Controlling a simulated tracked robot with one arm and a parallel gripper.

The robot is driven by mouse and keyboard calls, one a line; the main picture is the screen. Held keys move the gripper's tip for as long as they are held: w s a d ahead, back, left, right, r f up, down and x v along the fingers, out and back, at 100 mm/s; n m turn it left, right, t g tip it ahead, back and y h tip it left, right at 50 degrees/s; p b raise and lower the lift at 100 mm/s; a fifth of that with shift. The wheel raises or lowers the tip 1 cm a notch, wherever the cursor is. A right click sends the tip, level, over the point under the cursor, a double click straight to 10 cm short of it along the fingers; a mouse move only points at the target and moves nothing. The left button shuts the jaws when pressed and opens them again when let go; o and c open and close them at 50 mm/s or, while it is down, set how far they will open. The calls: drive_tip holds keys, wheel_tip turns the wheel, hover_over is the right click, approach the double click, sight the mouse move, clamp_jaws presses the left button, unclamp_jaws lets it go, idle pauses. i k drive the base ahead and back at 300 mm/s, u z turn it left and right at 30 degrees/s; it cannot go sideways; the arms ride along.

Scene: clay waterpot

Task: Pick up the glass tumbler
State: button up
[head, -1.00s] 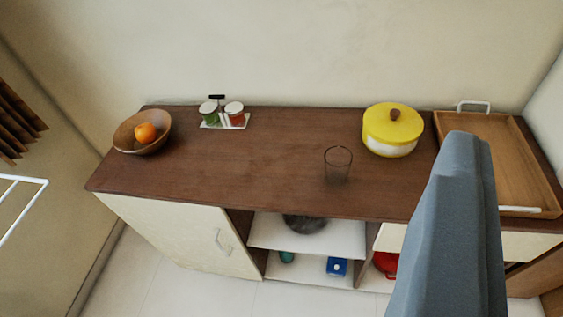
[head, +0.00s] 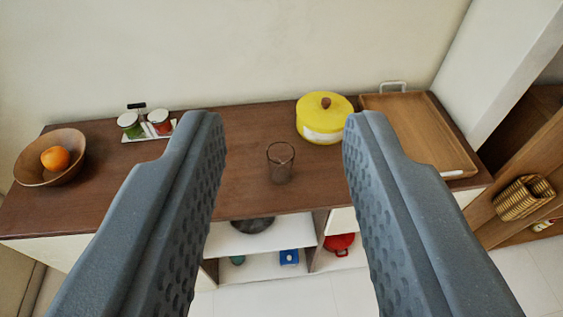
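The glass tumbler (head: 280,164) is clear and dark-tinted. It stands upright on the brown wooden top of a low cabinet (head: 250,190), near the front edge. My gripper (head: 284,122) is open and empty, with its two grey textured fingers spread wide. Nothing hides the tumbler.
A yellow lidded pot (head: 323,120) stands behind the tumbler to the right. A wooden tray (head: 425,135) lies at the right end. A jar set (head: 145,124) and a wooden bowl (head: 38,172) holding an orange (head: 55,158) stand at left. Shelves below hold a red pot (head: 339,243).

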sight(280, 156)
drive_tip(key=i, duration=0.5)
drive_tip(key=z, duration=0.2)
drive_tip(key=k, duration=0.55)
drive_tip(key=z, duration=1.05)
drive_tip(key=i, duration=0.65)
drive_tip(key=u, duration=0.95)
